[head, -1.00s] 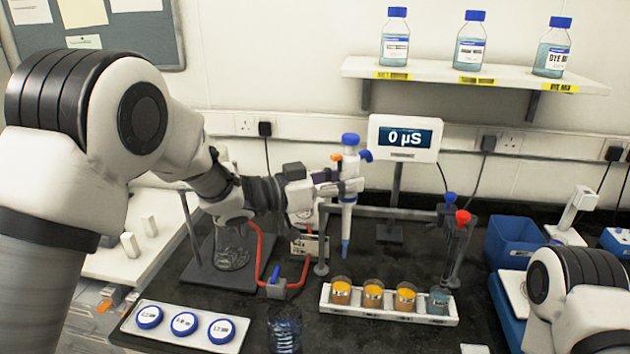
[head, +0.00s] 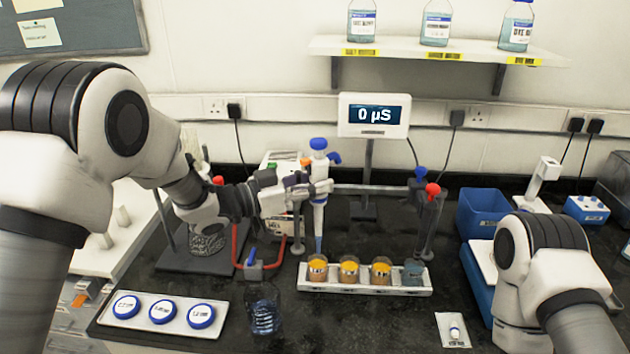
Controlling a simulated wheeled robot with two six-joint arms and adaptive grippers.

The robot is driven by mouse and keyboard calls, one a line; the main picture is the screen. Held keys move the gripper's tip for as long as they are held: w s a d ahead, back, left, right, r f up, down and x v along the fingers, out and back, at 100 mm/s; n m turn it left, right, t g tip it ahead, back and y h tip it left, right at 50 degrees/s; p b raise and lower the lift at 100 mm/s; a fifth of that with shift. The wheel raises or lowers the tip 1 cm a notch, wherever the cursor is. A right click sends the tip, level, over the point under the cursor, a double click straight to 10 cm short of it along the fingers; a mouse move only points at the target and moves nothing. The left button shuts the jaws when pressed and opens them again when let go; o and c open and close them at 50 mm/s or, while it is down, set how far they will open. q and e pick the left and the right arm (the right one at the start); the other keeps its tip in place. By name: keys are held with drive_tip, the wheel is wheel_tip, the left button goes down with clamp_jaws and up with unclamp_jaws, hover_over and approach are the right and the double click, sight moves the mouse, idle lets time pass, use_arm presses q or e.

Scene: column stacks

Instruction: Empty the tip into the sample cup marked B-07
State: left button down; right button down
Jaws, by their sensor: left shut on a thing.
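My left gripper (head: 318,188) is shut on a white pipette (head: 319,214) with a blue top. It holds the pipette upright, tip down. The slim blue tip (head: 319,243) ends right at the rim of the leftmost sample cup (head: 317,270) in the picture; whether it is inside or just behind cannot be told. Beside that cup stand a second orange cup (head: 349,271), a third orange cup (head: 381,271) and a grey-blue cup (head: 413,273), all in a white rack (head: 365,289). Their label writing is too small to read. My right gripper is out of view.
A meter (head: 373,115) reading 0 µS stands behind the rack. A bar with red and blue knobs (head: 428,190) runs behind the cups. A clear beaker (head: 265,315) and a tray of blue lids (head: 212,338) are front left. A blue bin (head: 484,215) is right.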

sight(314, 203)
use_arm(q)
drive_tip(key=shift+a, duration=0.1)
drive_tip(key=shift+f, duration=0.1)
idle(0.4)
drive_tip(key=shift+f+b, duration=0.8)
drive_tip(key=shift+f, duration=0.65)
